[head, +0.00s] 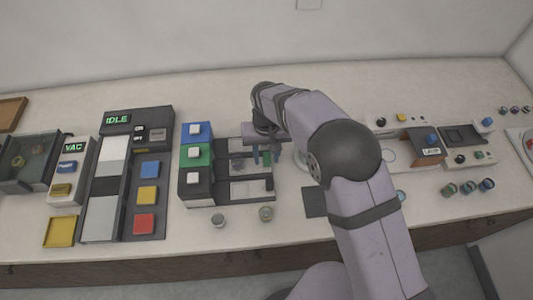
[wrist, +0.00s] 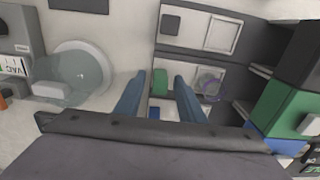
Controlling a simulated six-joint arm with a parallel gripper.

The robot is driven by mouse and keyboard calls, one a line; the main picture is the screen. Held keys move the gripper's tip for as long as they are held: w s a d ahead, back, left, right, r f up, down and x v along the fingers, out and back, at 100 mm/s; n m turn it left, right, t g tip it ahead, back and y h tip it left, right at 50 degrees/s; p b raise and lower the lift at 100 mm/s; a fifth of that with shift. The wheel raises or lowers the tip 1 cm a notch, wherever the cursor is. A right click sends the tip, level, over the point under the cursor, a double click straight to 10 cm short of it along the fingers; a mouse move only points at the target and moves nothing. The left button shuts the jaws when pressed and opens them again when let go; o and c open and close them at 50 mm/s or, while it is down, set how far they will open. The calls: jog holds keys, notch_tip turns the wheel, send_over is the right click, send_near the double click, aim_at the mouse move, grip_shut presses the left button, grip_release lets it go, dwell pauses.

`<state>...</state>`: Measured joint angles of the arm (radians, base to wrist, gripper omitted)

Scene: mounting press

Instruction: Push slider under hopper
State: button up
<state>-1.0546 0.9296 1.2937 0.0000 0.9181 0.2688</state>
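A row of sliders runs beside the blue hopper block (head: 196,132), the green one (head: 195,155) and the dark one (head: 193,178). The middle slider carries a green tab (wrist: 160,82) and a pale plate with a purple ring (wrist: 208,84), which lies between tab and hopper. A blue tab (wrist: 154,113) shows in the lane beside it. My gripper (wrist: 158,92) is above the sliders with its two blue fingers apart, and the green tab appears between them. I cannot tell whether a finger touches it. In the head view my gripper (head: 265,157) is partly hidden by my arm.
The slider near the dark block has bare white plates (wrist: 222,34). Two small cups (head: 218,221) (head: 266,213) stand in front of the sliders. The grey IDLE machine (head: 137,122) is left of the blocks. A round clear dish (wrist: 85,75) lies beside the rails.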

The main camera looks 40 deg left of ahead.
grip_shut()
jog(key=b, duration=0.1)
send_over(229, 168)
jog(key=shift+r, duration=0.1)
jog(key=shift+s, duration=0.1)
grip_release()
notch_tip(229, 168, up, 7)
jog(key=b, duration=0.2)
jog(key=shift+r+b, duration=0.15)
jog(key=shift+b, duration=0.2)
